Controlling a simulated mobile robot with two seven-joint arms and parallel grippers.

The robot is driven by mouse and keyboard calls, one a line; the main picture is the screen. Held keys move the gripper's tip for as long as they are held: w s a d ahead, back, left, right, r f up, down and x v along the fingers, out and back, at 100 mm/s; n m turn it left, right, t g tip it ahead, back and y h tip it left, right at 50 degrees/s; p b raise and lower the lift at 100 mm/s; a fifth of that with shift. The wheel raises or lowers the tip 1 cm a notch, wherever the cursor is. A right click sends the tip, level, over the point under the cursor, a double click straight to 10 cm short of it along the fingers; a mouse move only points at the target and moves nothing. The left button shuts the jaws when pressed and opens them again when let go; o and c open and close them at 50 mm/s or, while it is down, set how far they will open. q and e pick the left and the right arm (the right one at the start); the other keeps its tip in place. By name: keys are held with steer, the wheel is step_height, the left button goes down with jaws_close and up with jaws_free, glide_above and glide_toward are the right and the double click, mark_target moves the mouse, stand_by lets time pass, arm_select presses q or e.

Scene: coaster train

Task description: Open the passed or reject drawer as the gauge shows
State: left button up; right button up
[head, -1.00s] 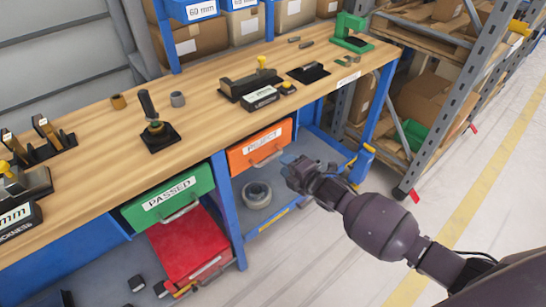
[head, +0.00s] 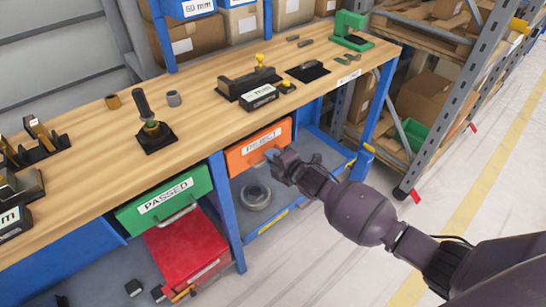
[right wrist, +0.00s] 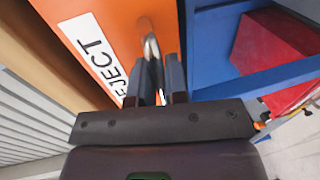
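The orange REJECT drawer (head: 243,158) is shut under the bench, right of the blue leg. The green PASSED drawer (head: 150,209) is also shut. My right gripper (head: 274,157) is at the front of the REJECT drawer. In the right wrist view its two fingers (right wrist: 158,78) are apart, with the metal handle (right wrist: 152,45) of the orange drawer (right wrist: 120,18) at or between their tips. I cannot tell whether they touch it. A black gauge (head: 245,80) with a yellow knob and a white display stands on the bench; its reading is too small to read. My left gripper is not in view.
A red bin (head: 185,250) sits under the PASSED drawer. A grey roll (head: 255,196) lies on the lower shelf. The wooden bench (head: 200,120) carries a black stand, small rings and a green press (head: 350,30). A storage rack stands right; the floor in front is clear.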

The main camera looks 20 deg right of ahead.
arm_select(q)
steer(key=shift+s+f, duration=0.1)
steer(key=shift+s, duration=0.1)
arm_select(e)
jaws_close()
steer(key=shift+s, duration=0.1)
arm_select(q)
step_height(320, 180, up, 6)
steer(key=p, duration=0.7)
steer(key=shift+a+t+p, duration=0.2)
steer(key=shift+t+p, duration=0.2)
arm_select(e)
steer(key=f+v, duration=0.2)
steer(key=v, duration=0.8)
steer(key=s+f+v, duration=0.1)
steer(key=f+v, duration=0.1)
steer(key=v, duration=0.8)
steer(key=shift+s+d, duration=0.25)
steer(key=shift+s, duration=0.1)
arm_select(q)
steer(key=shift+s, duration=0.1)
arm_select(e)
steer(key=shift+f, duration=0.1)
steer(key=o, duration=0.5)
jaws_free()
